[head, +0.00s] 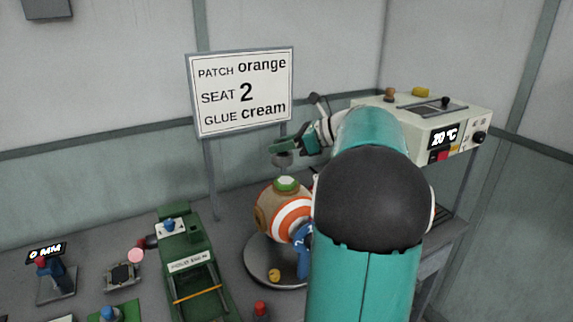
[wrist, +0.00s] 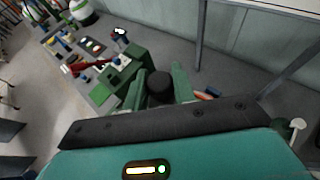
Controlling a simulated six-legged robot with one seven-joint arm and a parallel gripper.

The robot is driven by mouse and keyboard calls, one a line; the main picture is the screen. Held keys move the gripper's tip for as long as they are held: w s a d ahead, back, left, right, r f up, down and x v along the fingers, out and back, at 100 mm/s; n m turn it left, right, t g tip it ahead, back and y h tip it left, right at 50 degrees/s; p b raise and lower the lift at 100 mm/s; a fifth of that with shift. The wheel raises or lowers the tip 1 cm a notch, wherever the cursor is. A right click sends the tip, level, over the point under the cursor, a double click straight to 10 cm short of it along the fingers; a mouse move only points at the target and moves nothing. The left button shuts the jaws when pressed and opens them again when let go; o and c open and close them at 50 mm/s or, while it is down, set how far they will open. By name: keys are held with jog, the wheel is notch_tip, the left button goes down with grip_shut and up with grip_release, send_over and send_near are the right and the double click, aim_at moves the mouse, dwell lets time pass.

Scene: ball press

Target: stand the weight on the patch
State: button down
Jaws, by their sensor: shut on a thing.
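My gripper (head: 283,147) is shut on the weight, a small dark grey piece (head: 283,160), and holds it in the air. In the wrist view the weight (wrist: 160,88) is a dark round cylinder between my two green fingers. Below it stands the ball (head: 283,215), tan with orange and white rings on its side. A green piece with a pale top (head: 286,184) sits on top of the ball. A gap shows between the weight and that piece. I cannot tell whether that piece is the patch. My arm hides the ball's right side.
The ball rests on a round grey base (head: 262,268) with a blue clamp (head: 304,252) at its right. A sign (head: 242,92) reads patch orange, seat 2, glue cream. A green press-like frame (head: 190,265) stands left. A machine reading 20 °C (head: 425,120) stands behind right.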

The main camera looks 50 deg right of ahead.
jog(key=d+f, duration=0.1)
jog(key=w+d+f, duration=0.1)
jog(key=d+f, duration=0.1)
jog(key=f, duration=0.1)
jog(key=shift+w+f, duration=0.1)
jog(key=shift+w, duration=0.25)
jog(key=shift+d+f, duration=0.15)
jog(key=shift+f, duration=1.4)
jog(key=shift+f, duration=0.15)
jog(key=c, duration=1.1)
grip_release()
jog(key=shift+c, duration=0.2)
